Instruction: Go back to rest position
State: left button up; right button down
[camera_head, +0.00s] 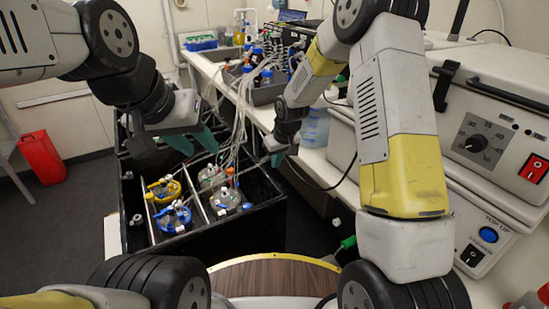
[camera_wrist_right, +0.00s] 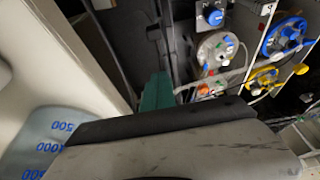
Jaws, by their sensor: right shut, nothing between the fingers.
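My left gripper (camera_head: 197,145) hangs over the black box (camera_head: 237,231) in the head view. Its two teal fingers are apart, with nothing seen between them. My right gripper (camera_head: 278,158) is at the right edge of the box, beside the bench. It is shut and empty; its teal finger also shows in the right wrist view (camera_wrist_right: 157,92). The box holds a yellow-topped vessel (camera_head: 163,189), a blue-topped vessel (camera_head: 173,217) and two grey-topped vessels, one at the back (camera_head: 212,177) and one in front (camera_head: 224,202). Neither gripper holds a vessel.
Thin tubes (camera_head: 237,128) run from the vessels up to the bench. A clear graduated container (camera_head: 315,127) stands close to my right gripper. A white device with a dial (camera_head: 473,143) fills the right side. A red bin (camera_head: 41,157) stands on the floor at left.

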jog(key=s+d+r+m+t, duration=0.1)
jog(key=s+d+r, duration=0.35)
jog(key=r, duration=0.55)
jog(key=s+d+r+m, duration=0.1)
jog(key=s+d+r, duration=0.4)
jog(key=r, duration=0.4)
jog(key=s+d+r+m+t, duration=0.1)
jog(key=s+d+r, duration=0.1)
jog(key=s, duration=0.8)
jog(key=s+d+r+m+t, duration=0.1)
jog(key=s+r, duration=0.4)
jog(key=s, duration=0.6)
jog(key=shift+s+d+r+m, duration=0.15)
jog(key=shift+d+r+m, duration=0.1)
jog(key=shift+d+m, duration=0.4)
